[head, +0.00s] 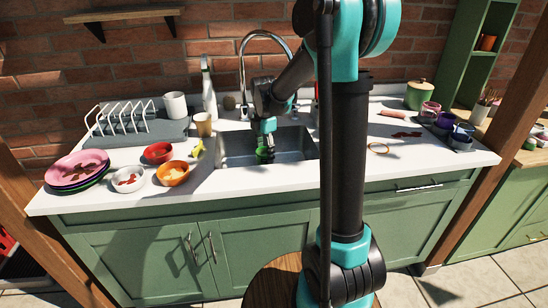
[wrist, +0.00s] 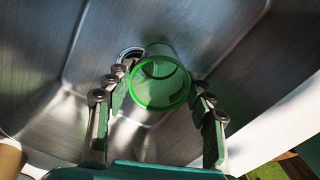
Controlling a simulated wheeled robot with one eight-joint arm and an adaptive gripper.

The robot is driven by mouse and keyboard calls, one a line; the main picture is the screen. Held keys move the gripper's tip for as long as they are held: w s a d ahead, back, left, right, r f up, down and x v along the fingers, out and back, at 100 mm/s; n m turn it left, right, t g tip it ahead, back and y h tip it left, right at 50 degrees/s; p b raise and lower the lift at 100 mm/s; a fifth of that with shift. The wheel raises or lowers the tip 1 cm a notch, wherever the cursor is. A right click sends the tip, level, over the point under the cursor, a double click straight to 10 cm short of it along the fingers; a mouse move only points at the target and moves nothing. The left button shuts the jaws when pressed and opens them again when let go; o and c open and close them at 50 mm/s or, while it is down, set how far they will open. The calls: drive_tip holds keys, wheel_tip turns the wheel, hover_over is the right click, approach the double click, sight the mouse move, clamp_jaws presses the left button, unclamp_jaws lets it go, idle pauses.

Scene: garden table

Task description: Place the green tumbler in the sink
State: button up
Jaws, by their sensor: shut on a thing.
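The green tumbler (head: 264,155) is inside the sink (head: 296,146) in the head view, at the left part of the basin. In the wrist view the translucent tumbler (wrist: 158,84) sits between the two fingers, its rim facing the camera. My gripper (head: 266,143) reaches down into the basin and is shut on the tumbler; its fingers (wrist: 160,88) flank the tumbler in the wrist view. The steel sink floor (wrist: 90,60) lies beyond the tumbler, with the drain partly hidden behind it. I cannot tell whether the tumbler's base touches the floor.
A tap (head: 243,75) arches behind the basin. Left of the sink stand an orange bowl (head: 173,173), a red bowl (head: 158,152), a white bowl (head: 127,179), a plate stack (head: 78,168) and a tan cup (head: 203,124).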

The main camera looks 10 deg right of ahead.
drive_tip(key=d+f, duration=0.2)
drive_tip(key=d, duration=0.1)
drive_tip(key=shift+d+f, duration=0.1)
drive_tip(key=shift+f, duration=0.15)
drive_tip(key=shift+f, duration=0.15)
drive_tip(key=o, duration=1.1)
drive_tip(key=shift+o, duration=0.2)
wheel_tip(320, 180, up, 12)
drive_tip(key=shift+r, duration=0.2)
